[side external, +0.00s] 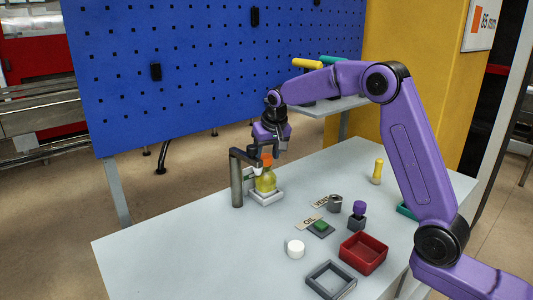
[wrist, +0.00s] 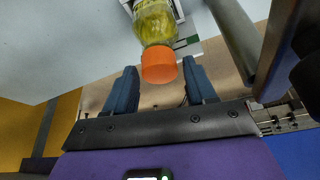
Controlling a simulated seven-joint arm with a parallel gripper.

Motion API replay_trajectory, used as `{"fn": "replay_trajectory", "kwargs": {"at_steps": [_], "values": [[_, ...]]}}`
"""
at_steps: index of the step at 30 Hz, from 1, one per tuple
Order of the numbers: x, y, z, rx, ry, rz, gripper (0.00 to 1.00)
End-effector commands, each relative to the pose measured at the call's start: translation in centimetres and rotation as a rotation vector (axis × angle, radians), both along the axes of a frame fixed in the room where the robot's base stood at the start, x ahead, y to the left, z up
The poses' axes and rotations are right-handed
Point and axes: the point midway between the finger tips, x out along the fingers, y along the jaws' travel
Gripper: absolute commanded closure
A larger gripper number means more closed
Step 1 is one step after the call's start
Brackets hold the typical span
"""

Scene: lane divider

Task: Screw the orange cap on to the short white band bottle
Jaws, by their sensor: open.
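The orange cap (wrist: 158,65) sits at the top of a bottle holding yellow liquid (wrist: 154,22); whether it is threaded down cannot be told. In the side view, the bottle (side external: 265,182) stands upright in a pale square holder (side external: 268,197), with the cap (side external: 266,160) above its yellow body. My gripper (wrist: 160,70) is open, with one blue-grey finger on each side of the cap and visible gaps between. In the side view, my gripper (side external: 266,150) points down over the bottle, its fingers partly hidden.
A dark post with a side arm (side external: 237,180) stands close left of the bottle. The table's left front is clear.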

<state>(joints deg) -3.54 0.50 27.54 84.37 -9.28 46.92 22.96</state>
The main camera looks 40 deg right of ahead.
Motion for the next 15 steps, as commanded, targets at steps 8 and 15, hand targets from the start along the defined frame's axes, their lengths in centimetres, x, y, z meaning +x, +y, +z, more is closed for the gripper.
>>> {"fn": "replay_trajectory", "kwargs": {"at_steps": [8,15], "values": [[0.0,0.03,-0.01,0.0,0.0,0.002,0.75],[0.0,0.14,-0.05,0.001,0.002,-0.022,0.76]]}}
